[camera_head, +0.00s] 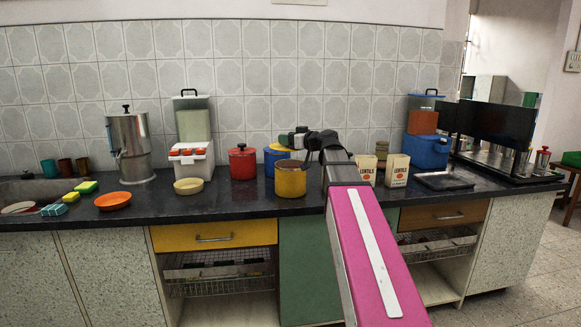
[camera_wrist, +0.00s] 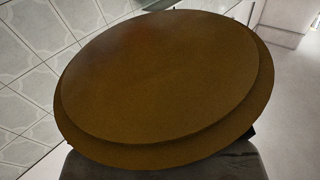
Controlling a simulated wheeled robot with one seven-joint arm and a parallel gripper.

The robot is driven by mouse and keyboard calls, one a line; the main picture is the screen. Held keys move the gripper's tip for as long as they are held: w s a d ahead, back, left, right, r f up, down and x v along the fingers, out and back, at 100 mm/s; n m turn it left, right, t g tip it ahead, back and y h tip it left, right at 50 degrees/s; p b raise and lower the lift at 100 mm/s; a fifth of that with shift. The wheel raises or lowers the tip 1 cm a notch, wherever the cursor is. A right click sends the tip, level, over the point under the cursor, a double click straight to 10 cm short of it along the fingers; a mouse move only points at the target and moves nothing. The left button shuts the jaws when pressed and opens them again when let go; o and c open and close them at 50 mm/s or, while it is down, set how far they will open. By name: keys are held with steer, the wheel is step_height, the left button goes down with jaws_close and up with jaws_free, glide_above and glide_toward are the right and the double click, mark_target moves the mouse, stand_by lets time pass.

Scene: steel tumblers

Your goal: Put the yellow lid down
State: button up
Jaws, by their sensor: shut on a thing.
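The yellow lid (camera_wrist: 165,75) fills most of the wrist view as a broad, dark-yellow disc with a stepped rim, tilted in the picture. My gripper (camera_head: 293,139) is above the counter near the yellow pot (camera_head: 290,184), reaching in from the front right. It is shut on the lid; the lid hides the grip itself in the wrist view. The yellow pot stands upright on the dark counter (camera_head: 235,199). In the head view I cannot tell clearly how far the lid is from the pot.
A red pot (camera_head: 242,165) stands left of the yellow pot, and a blue pot (camera_head: 268,160) is partly hidden behind it. Two lentil packs (camera_head: 397,170) stand to the right. A beige bowl (camera_head: 188,186) and an orange bowl (camera_head: 113,200) sit left, with bare counter between the bowls.

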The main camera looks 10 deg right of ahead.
stand_by(0.3)
steer(key=w+d+f, duration=0.2)
steer(key=w+f, duration=0.8)
steer(key=w, duration=0.1)
steer(key=shift+w+d+f, duration=0.15)
steer(key=shift+d+f, duration=0.15)
steer(key=shift+d, duration=0.05)
steer(key=o, duration=0.9)
steer(key=shift+f, duration=0.1)
